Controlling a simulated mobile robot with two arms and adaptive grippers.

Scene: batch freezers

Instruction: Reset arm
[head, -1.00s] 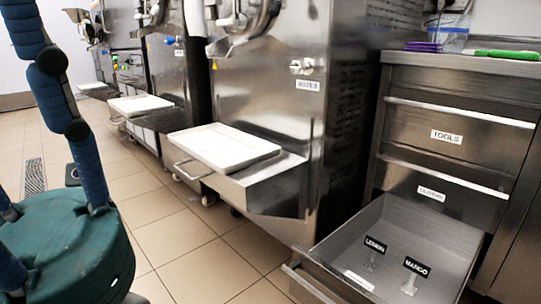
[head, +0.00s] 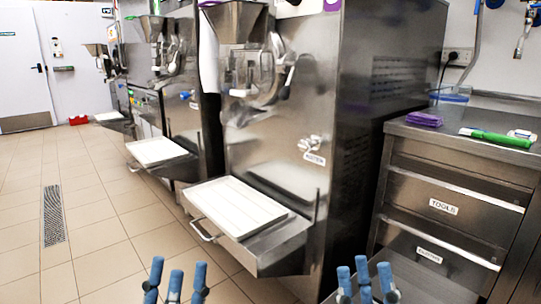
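My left gripper (head: 177,279) shows at the bottom of the head view, left of centre. Its blue fingers point up and stand apart, with nothing between them. My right gripper (head: 365,279) shows at the bottom, right of centre. Its blue fingers are also apart and empty, in front of the lower drawers. Both arms are hidden below the picture edge. Neither gripper visibly touches anything.
A batch freezer (head: 290,150) stands in the middle with a white tray (head: 238,207) on its shelf; more freezers stand behind. At right, a drawer cabinet (head: 455,170) carries purple cloths (head: 424,119) and a green-handled tool (head: 496,138). Tiled floor (head: 95,215) is clear at left.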

